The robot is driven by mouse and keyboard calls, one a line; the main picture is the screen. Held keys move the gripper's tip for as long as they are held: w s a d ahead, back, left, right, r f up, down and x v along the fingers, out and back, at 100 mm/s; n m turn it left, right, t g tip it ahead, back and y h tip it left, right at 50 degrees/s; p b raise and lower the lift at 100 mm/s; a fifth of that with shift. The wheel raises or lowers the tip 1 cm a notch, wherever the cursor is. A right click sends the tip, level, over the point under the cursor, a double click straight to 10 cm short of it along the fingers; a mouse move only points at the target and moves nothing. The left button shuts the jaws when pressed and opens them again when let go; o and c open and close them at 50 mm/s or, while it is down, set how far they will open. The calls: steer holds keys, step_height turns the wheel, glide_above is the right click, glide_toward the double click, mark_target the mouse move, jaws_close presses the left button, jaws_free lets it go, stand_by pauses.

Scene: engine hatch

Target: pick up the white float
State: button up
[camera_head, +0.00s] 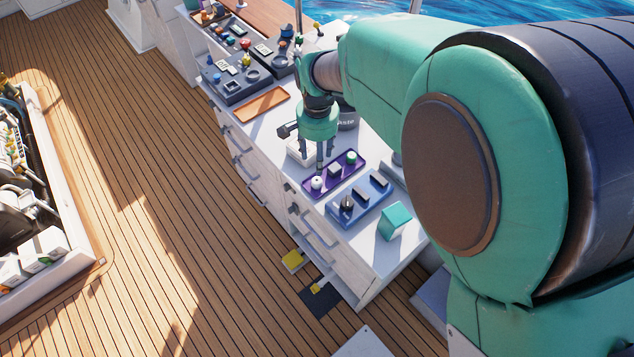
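A small round white object that looks like the white float (316,183) sits at the left front end of a purple tray (345,177) on the white counter. A dark block (334,170) and a green round piece (351,157) lie in the same tray. My gripper (325,165) points down above the tray, just behind and slightly right of the white float. Its two dark fingers look apart with nothing between them. The view is small, so the exact height over the tray is hard to tell.
A white item sits behind my gripper.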

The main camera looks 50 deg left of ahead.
glide_above(317, 179)
step_height(317, 179, down, 7)
steer(key=shift+d+r+b, duration=0.15)
steer(key=shift+r+b, duration=0.05)
steer(key=shift+b, duration=0.2)
steer(key=shift+f+b, duration=0.6)
steer(key=shift+f, duration=2)
steer(key=shift+c, duration=0.5)
steer(key=c, duration=0.8)
